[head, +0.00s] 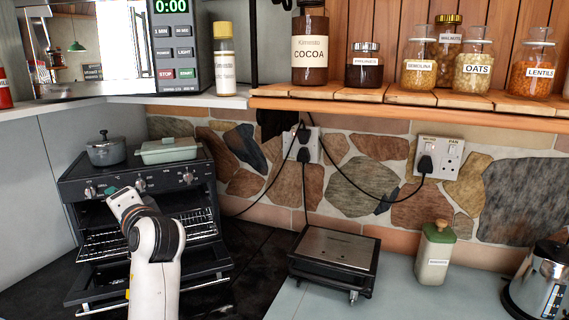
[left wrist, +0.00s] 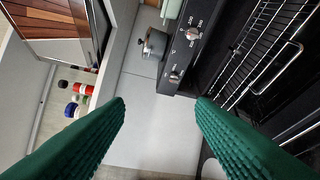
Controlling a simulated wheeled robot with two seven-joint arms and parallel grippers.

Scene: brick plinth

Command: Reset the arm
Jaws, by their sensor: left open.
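My left arm rises in front of the open oven (head: 72,192) in the head view. My right gripper is in neither view.
A grey pot (head: 106,151) and a pale green lidded dish (head: 168,150) stand on the oven. A black-and-steel grill (head: 335,250), a canister (head: 435,255) and a kettle (head: 540,285) stand to the right. A shelf (head: 400,108) holds jars above.

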